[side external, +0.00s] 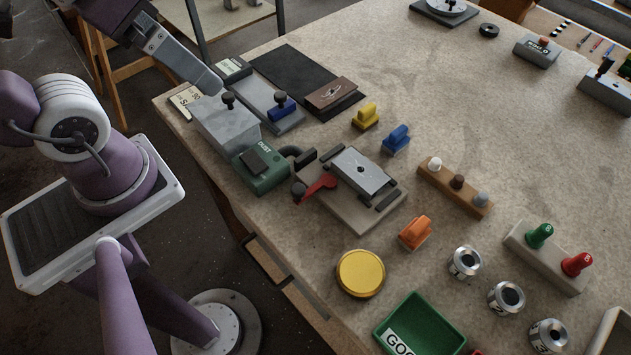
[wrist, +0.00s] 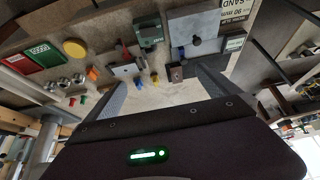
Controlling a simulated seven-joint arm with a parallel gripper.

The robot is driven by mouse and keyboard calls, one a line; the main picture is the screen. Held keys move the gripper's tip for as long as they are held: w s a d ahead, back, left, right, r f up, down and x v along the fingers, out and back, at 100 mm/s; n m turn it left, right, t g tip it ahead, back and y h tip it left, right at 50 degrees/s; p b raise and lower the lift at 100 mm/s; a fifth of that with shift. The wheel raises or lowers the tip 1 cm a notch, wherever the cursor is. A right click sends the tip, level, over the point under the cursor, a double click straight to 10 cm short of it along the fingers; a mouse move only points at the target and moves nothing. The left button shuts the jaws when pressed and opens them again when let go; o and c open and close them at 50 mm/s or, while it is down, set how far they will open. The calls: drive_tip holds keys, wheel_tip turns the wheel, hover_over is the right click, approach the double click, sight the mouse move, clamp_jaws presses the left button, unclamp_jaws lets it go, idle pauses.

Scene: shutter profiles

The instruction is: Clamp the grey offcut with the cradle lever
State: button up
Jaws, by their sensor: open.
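The cradle (side external: 342,209) is a light board on the bench with dark end stops. The grey plate that looks like the offcut (side external: 350,178) lies on it, with a dark round spot in its middle. The red cradle lever (side external: 318,187) is at the cradle's left side, with a dark knob at its end. In the wrist view the offcut (wrist: 126,71) and red lever (wrist: 143,64) show small, left of centre. My gripper (wrist: 163,88) is open and empty, high over the bench and apart from the cradle. In the side view only part of it shows at upper left.
A green dust box (side external: 263,175) with a grey block behind it stands close to the lever. Yellow (side external: 366,116), blue (side external: 396,140) and orange (side external: 415,233) handled pieces surround the cradle. A yellow disc (side external: 360,273) and a green tray (side external: 420,325) lie nearer the front.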

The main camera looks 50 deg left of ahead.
drive_tip(key=shift+w+d, duration=0.15)
drive_tip(key=shift+w, duration=0.1)
drive_tip(key=c, duration=0.5)
drive_tip(key=w+d+m+g, duration=0.2)
drive_tip(key=w+g, duration=0.1)
drive_tip(key=w, duration=0.1)
drive_tip(key=shift+w+d+f+m, duration=0.1)
drive_tip(key=shift+d+f+m, duration=0.3)
drive_tip(key=c, duration=0.7)
drive_tip(key=m+g+y, duration=0.3)
drive_tip(key=m+g, duration=0.3)
approach(298, 188)
drive_tip(key=f, duration=0.1)
drive_tip(key=shift+c, duration=0.2)
drive_tip(key=x, duration=0.7)
drive_tip(key=shift+a+f, duration=0.15)
drive_tip(key=shift+f, duration=0.05)
clamp_jaws()
drive_tip(key=shift+r, duration=0.1)
